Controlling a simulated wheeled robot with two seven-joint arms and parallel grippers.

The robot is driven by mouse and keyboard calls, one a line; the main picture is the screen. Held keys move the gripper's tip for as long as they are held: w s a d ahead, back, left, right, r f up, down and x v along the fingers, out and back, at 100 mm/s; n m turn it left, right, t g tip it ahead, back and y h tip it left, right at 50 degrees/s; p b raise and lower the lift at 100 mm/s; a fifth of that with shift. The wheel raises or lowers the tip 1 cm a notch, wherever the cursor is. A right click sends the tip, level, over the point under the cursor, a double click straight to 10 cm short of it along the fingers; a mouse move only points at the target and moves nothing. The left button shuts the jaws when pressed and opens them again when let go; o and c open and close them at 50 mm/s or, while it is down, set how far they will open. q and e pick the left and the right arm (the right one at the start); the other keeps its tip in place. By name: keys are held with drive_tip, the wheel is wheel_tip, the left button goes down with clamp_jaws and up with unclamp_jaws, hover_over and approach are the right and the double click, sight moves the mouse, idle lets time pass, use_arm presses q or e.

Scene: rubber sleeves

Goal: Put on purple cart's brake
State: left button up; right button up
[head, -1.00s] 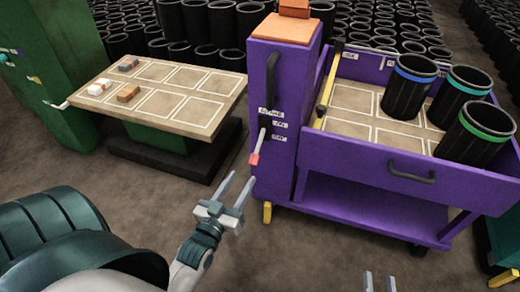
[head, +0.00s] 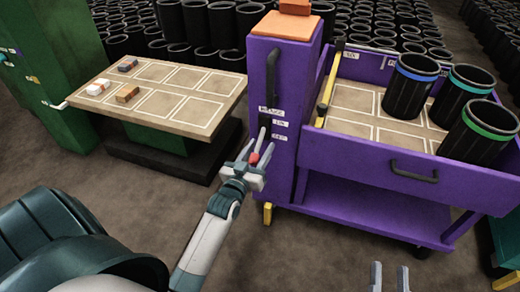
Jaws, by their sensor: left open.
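The purple cart (head: 345,170) stands at the right, with a tall purple post at its left end. A dark brake lever on the post's front face ends in a red tip (head: 254,158) and points down. Small white labels (head: 279,123) sit beside the lever's slot. My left gripper (head: 259,157) is open, with its fingers on either side of the red tip; whether they touch it is not clear. My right gripper (head: 390,274) shows only as two fingertips at the bottom edge, apart from each other, with nothing seen between them.
The cart's tray holds three black sleeves with blue, teal and green bands (head: 411,83). A low table (head: 190,108) with marked squares and small blocks stands left. Floor in front is clear.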

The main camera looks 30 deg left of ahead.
use_arm(q)
drive_tip(key=shift+w, duration=0.1)
clamp_jaws()
idle(0.3)
